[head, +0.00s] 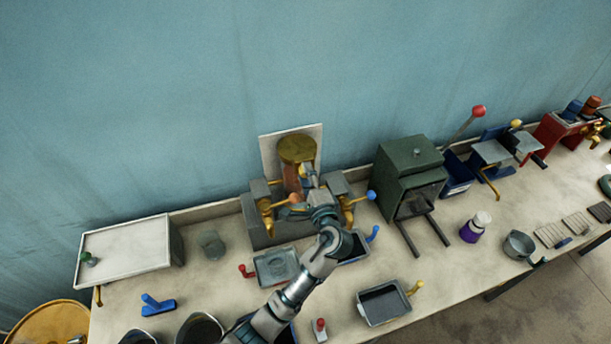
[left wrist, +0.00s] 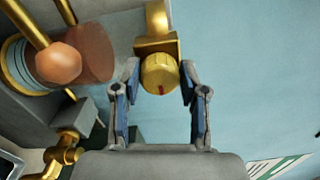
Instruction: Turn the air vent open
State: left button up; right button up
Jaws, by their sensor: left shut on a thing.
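The air vent knob (left wrist: 160,76) is a ridged brass disc with a red mark at its lower edge, under a brass fitting (left wrist: 157,45) in the left wrist view. My left gripper (left wrist: 160,70) has its two blue-padded fingers on either side of the knob, shut on it. In the head view my left gripper (head: 312,188) reaches up to the decanting stand, in front of a copper column with a brass top (head: 297,149). The knob is too small and covered to make out there. My right gripper is in neither view.
The grey stand (head: 258,234) carries brass taps, one with an orange knob (head: 295,198) and one with a blue knob (head: 371,195). A green oven-like box (head: 408,165) stands to the right. Trays and cups crowd the bench (head: 215,276) below. The blue wall (head: 400,60) is close behind.

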pick_arm(q)
jog(key=shift+d+f, duration=0.1)
jog(key=shift+f, duration=0.15)
jog(key=o, duration=0.9)
jog(key=shift+o, duration=1.2)
jog(key=d+v, duration=0.1)
jog(key=v, duration=1.1)
jog(key=shift+w+a, duration=0.1)
jog(key=shift+a, duration=0.1)
